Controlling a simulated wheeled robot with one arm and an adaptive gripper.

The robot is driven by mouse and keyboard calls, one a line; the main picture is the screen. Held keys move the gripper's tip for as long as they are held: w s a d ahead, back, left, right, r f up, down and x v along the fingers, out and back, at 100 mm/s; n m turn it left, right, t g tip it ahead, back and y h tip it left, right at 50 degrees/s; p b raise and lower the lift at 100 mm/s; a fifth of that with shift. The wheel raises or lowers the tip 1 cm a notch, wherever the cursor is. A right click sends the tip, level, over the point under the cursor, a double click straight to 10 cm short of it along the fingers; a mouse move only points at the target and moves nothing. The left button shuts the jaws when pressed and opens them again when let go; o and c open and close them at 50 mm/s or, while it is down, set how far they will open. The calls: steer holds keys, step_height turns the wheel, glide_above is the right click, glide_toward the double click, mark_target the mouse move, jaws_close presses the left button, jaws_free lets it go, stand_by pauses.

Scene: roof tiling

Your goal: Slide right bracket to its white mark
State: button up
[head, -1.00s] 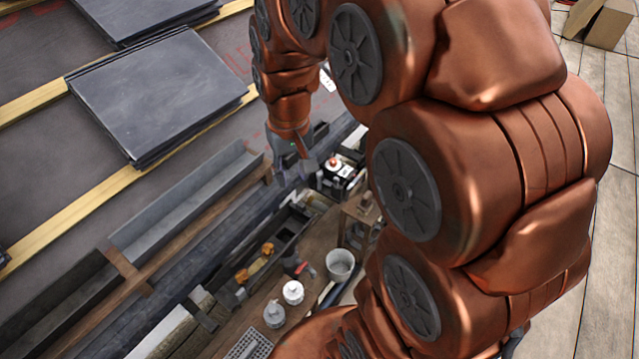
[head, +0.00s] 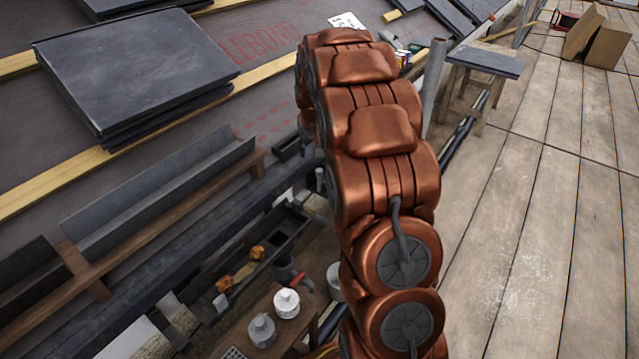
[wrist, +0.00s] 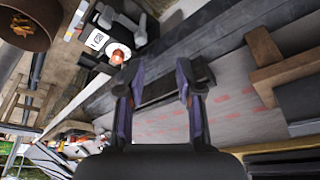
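My gripper (wrist: 157,82) shows in the wrist view with its two dark fingers apart and nothing clearly held between them. A short dark grey channel piece (wrist: 160,92) lies beyond and between the fingertips; contact cannot be told. It seems to be the small dark piece (head: 287,147) left of my arm in the head view. A brown wooden bracket-like piece (wrist: 265,48) stands right of the fingers in the wrist view. I cannot tell surely which piece is the right bracket. No white mark can be made out. In the head view my arm hides the gripper.
A grey gutter length (head: 155,200) rests on a brown wooden rail along the roof edge. Stacked slates (head: 130,70) lie on the battens. Plank floor (head: 540,230) at right is largely clear.

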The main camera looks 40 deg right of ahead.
steer(key=b, duration=0.4)
glide_toward(319, 170)
steer(key=f, duration=0.2)
steer(key=shift+m+t+h, duration=0.3)
steer(key=b+x, duration=0.2)
steer(key=x, duration=0.5)
steer(key=shift+w+f+b, duration=0.1)
steer(key=shift+f+b, duration=0.05)
steer(key=shift+b, duration=0.15)
jaws_close()
steer(key=shift+a, duration=0.1)
